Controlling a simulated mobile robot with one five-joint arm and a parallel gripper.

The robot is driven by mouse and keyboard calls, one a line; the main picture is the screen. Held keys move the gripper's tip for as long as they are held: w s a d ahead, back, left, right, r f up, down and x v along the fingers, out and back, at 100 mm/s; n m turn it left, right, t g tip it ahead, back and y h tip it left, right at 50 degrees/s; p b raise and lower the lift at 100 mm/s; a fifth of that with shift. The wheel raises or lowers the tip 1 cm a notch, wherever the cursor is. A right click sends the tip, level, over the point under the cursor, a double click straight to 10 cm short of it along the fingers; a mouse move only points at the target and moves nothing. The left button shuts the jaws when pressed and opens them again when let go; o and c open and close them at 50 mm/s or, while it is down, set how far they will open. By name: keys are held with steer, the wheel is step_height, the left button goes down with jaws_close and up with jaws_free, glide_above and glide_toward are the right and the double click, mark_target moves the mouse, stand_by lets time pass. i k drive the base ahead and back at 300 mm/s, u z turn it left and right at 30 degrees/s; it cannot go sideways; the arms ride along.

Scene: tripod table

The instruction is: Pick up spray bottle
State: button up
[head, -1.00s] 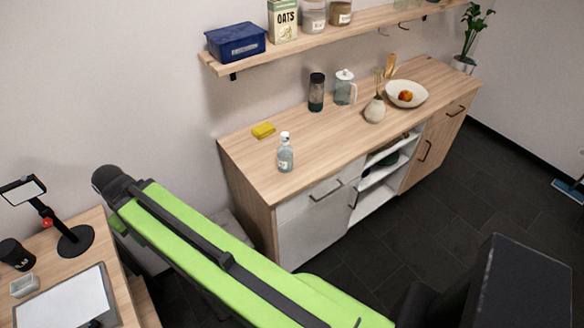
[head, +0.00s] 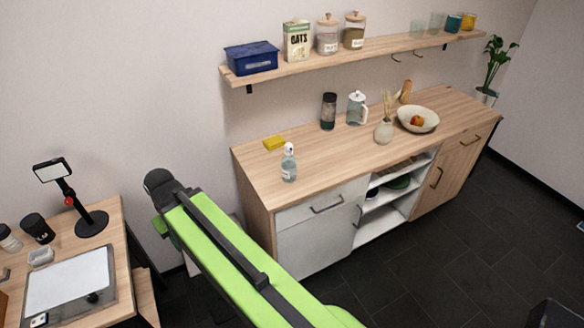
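A clear bottle with a white top, the spray bottle (head: 289,168), stands upright on the wooden top of the sideboard (head: 335,163), close to its front left edge. A pale label shows on its front. My green arm reaches up from the bottom of the picture to a dark joint left of the sideboard. It is apart from the bottle and does not cover it. My gripper does not show.
A yellow sponge (head: 274,143) lies behind the bottle. A dark tumbler (head: 328,111), a glass pitcher (head: 357,108), a vase (head: 384,131) and a bowl (head: 418,119) stand further right. A wall shelf (head: 375,50) hangs above.

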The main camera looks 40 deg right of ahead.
mark_target(290, 162)
steer(key=i, duration=0.85)
steer(key=u, duration=0.05)
